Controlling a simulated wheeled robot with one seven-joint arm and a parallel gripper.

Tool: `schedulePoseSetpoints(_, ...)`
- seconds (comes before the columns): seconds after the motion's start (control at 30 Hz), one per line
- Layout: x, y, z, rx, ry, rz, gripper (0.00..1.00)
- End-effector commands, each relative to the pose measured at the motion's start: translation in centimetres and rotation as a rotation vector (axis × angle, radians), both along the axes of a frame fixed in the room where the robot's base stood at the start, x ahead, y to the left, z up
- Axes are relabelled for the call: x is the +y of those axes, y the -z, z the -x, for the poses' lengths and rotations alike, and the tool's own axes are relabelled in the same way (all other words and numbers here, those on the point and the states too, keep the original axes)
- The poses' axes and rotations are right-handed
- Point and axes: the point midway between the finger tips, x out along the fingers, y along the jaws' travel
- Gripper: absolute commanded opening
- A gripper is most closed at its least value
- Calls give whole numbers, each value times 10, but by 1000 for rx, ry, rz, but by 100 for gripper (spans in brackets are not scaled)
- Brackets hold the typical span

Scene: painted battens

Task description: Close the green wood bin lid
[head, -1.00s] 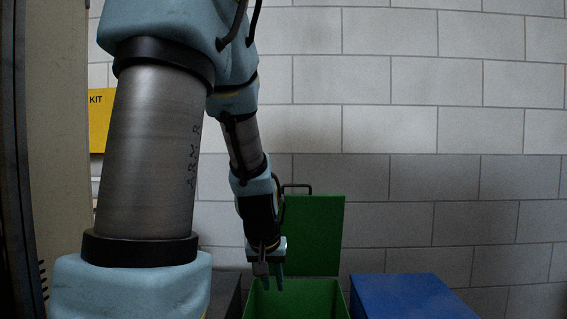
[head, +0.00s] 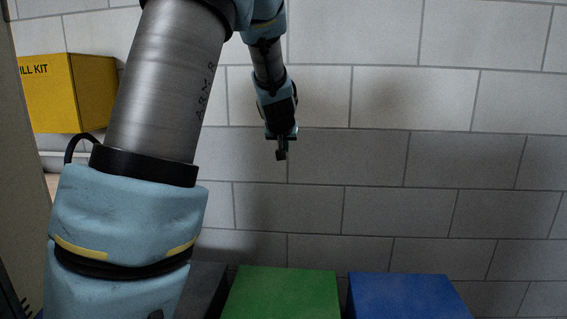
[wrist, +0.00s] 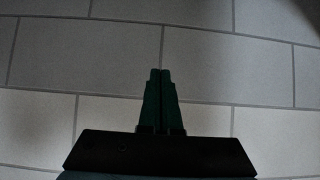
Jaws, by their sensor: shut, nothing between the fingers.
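The green bin (head: 283,292) is at the bottom middle of the head view, and its lid lies flat across the top, shut. The bin's front and lower part are out of the picture. My gripper (head: 281,155) is raised well above the lid, in front of the block wall, and apart from the bin. In the wrist view my gripper (wrist: 160,75) has its fingers together with nothing between them, and only wall shows behind it.
A blue bin (head: 405,295) stands just right of the green one, and a dark bin (head: 205,285) just left of it. A yellow kit box (head: 70,92) is at the upper left. The space before the wall at right is clear.

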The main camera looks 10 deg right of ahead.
Motion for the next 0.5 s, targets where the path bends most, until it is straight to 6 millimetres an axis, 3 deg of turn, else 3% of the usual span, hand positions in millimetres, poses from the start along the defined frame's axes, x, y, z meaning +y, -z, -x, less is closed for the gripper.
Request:
schedulePoseSetpoints(0.4,-13,45,-57,3,-2,-1,0)
schedulePoseSetpoints(0.5,-10,46,-42,3,-1,1,0)
